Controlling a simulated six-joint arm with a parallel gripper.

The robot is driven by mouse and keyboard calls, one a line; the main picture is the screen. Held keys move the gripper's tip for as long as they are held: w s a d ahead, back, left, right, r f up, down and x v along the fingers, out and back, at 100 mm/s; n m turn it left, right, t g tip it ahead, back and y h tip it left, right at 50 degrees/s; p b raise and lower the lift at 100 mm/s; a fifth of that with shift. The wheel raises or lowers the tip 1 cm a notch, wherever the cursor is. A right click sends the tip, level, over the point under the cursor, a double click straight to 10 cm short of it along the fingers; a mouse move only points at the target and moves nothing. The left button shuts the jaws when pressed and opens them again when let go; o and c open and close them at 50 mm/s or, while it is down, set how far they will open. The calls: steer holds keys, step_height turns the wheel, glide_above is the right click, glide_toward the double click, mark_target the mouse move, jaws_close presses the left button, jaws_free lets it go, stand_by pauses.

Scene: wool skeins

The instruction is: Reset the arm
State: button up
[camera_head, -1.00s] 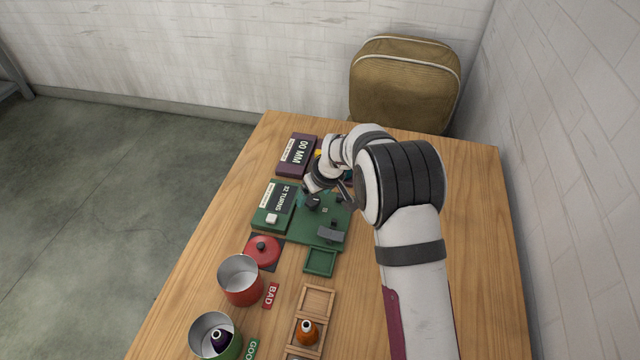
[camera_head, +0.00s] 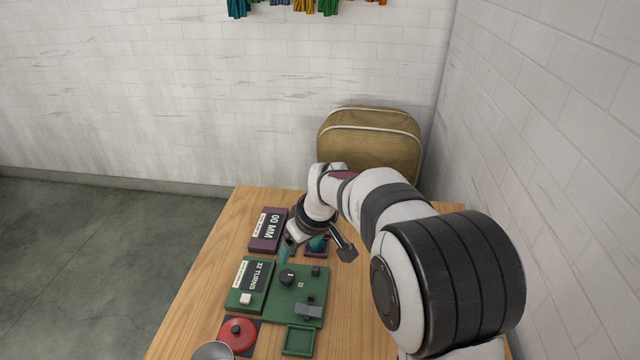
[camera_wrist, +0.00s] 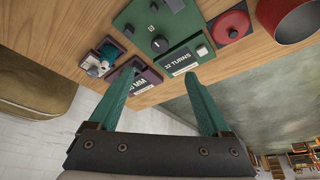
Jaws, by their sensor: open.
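My gripper (camera_head: 316,250) is open and empty, raised over the far part of the table. In the wrist view its two teal fingers (camera_wrist: 160,85) are spread wide, with nothing between them but background. A purple box (camera_head: 267,230) reading "00 MM" lies beyond it on the left; in the wrist view it is partly behind the left finger. A green box (camera_head: 249,284) reading "32 TURNS" adjoins a green plate (camera_head: 283,311) with dark knobs. A small teal part (camera_wrist: 104,57) on a dark base is beside the purple box. My arm reaches in from the lower right.
A red round disc (camera_head: 238,334) on a dark square and a green tray (camera_head: 298,341) lie at the near side. A red can (camera_wrist: 285,19) shows in the wrist view. A tan padded chair (camera_head: 370,143) stands behind the wooden table (camera_head: 200,290), before the white wall.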

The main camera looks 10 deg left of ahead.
steer(key=s+d+r+m+g, duration=0.1)
steer(key=s+d+r+m, duration=0.2)
steer(key=s+d, duration=0.25)
steer(key=s+d+r+m, duration=0.3)
steer(key=s+d, duration=0.2)
steer(key=s, duration=0.2)
steer(key=s+d+f+m+g, duration=0.1)
steer(key=s+d+m, duration=0.2)
steer(key=s, duration=0.7)
steer(key=s+d+f+m+g+h, duration=0.1)
steer(key=s+d+m, duration=0.2)
steer(key=s, duration=0.7)
steer(key=m, duration=0.2)
steer(key=shift+s+d+m, duration=0.25)
steer(key=shift+d+m, duration=0.15)
